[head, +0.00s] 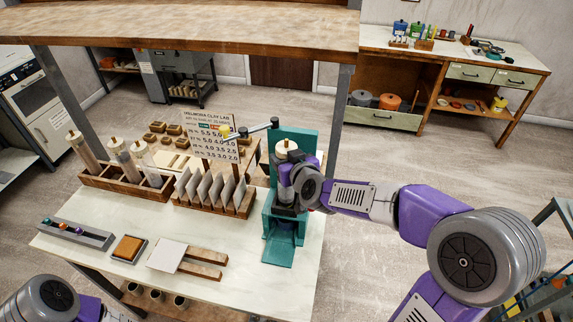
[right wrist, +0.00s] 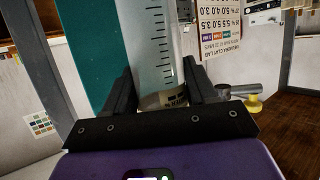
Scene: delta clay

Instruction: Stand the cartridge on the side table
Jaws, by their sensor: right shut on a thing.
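The cartridge (head: 286,149) is a clear cylinder with a tan top, upright in the teal press stand (head: 279,248) at the bench's right end. In the right wrist view the clear barrel (right wrist: 155,45) shows black scale marks and a printed band low down. My right gripper (head: 290,194) is shut on it, with one dark finger on each side. The cartridge's lower end is hidden by the gripper. I cannot tell which surface is the side table. Of my left arm only a part shows at the lower left; its gripper is out of view.
A wooden rack (head: 108,182) with several similar cartridges stands at the bench's left. A slotted rack with grey plates (head: 212,193) and a lettered sign (head: 213,143) stand near the press. An overhead shelf (head: 180,27) spans the bench. A cabinet (head: 500,72) stands at the back right; floor between is clear.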

